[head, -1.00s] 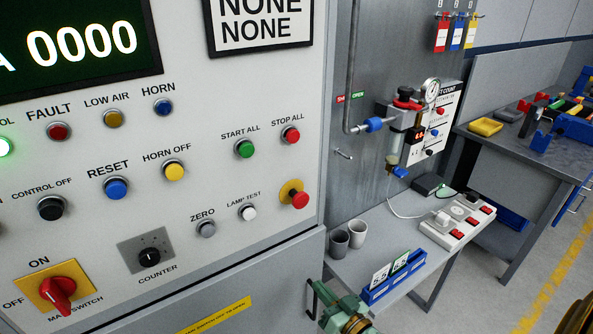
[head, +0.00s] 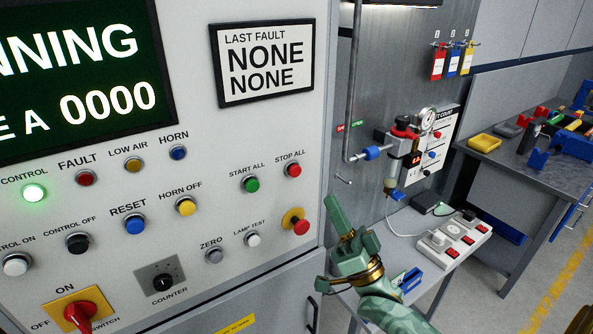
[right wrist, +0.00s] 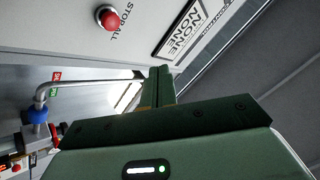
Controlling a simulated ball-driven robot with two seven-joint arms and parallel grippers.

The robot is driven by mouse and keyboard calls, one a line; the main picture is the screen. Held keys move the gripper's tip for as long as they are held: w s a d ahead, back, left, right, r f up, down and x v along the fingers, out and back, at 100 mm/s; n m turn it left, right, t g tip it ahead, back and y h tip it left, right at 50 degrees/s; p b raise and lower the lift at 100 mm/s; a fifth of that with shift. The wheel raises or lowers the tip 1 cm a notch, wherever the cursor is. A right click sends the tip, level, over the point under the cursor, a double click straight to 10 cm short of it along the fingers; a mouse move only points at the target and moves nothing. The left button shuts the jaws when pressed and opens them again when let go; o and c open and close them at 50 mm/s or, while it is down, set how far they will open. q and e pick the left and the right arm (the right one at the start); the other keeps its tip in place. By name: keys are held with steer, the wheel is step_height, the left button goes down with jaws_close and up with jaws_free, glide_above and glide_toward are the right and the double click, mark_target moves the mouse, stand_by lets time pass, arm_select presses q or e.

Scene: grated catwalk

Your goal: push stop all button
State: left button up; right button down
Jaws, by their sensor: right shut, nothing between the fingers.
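The red STOP ALL button (head: 293,170) sits on the light grey control panel (head: 225,130), below its label and right of the green START ALL button (head: 251,184). It also shows in the right wrist view (right wrist: 109,18), near the top left. My right gripper (head: 333,203) is shut and empty, its fingers pointing up, just right of the panel edge and below and right of the STOP ALL button. It is apart from the button in the picture. In the right wrist view the closed fingers (right wrist: 161,80) point towards the panel. My left gripper is out of view.
A red emergency button on a yellow base (head: 300,227) lies below STOP ALL. Other buttons fill the panel to the left. Right of the panel stand an air regulator (head: 402,150) and a bench with a power strip (head: 455,240). A worktable (head: 500,190) stands beyond.

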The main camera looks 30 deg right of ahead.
mark_target(296, 170)
steer(key=w+b, duration=0.3)
steer(key=w, duration=0.5)
steer(key=shift+w+a, duration=0.35)
steer(key=shift+w, duration=0.05)
steer(key=shift+w, duration=0.15)
stand_by(1.7)
steer(key=shift+w, duration=0.25)
steer(key=shift+w+a+b, duration=0.1)
steer(key=shift+w+b, duration=0.25)
steer(key=shift+w, duration=0.45)
stand_by(0.9)
steer(key=shift+s, duration=0.2)
steer(key=shift+s+p, duration=0.7)
steer(key=shift+s, duration=0.35)
